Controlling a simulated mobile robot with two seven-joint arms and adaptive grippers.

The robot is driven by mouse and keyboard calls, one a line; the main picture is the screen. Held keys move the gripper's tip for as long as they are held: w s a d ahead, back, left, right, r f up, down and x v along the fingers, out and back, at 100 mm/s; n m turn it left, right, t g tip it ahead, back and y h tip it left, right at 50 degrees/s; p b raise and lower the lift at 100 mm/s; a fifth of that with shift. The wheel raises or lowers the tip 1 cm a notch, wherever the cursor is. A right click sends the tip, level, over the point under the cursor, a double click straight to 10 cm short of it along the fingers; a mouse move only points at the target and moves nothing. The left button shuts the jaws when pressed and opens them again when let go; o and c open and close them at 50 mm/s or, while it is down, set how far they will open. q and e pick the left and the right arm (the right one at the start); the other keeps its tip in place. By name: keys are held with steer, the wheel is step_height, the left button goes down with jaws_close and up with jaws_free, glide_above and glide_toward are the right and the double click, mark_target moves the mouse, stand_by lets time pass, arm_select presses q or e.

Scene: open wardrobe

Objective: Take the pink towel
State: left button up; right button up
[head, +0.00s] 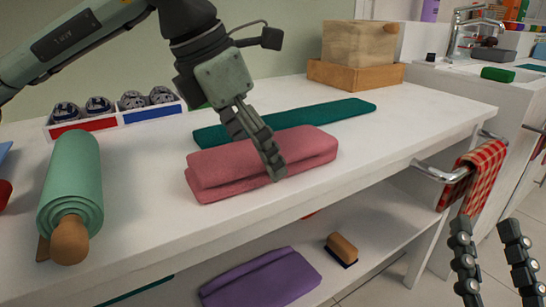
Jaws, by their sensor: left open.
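The pink towel (220,178) lies folded near the front edge of the white counter. My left gripper (272,165) comes down over its right half, with the fingers seen nearly edge-on in front of the towel. The gripper is open. I cannot tell whether the fingertips touch the towel or how far it lies between them. My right gripper (494,265) is open and empty at the lower right, away from the towel, its two fingers apart.
A dark green towel (345,110) lies behind the pink one. A rolled green mat (70,180) and a divided box (142,115) are to the left. A purple towel (262,280) and a brush (342,248) sit on the shelf below. A checked cloth (470,172) hangs on a rail at right.

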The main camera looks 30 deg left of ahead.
arm_select(q)
steer(key=shift+f+b, duration=0.7)
steer(key=shift+b, duration=0.05)
stand_by(0.5)
steer(key=shift+c, duration=0.6)
steer(key=c, duration=0.7)
steer(key=shift+o, duration=0.2)
steer(key=shift+o, duration=0.2)
steer(key=shift+f, duration=0.1)
steer(key=o, duration=0.3)
steer(key=shift+s, duration=0.1)
steer(key=c, duration=0.3)
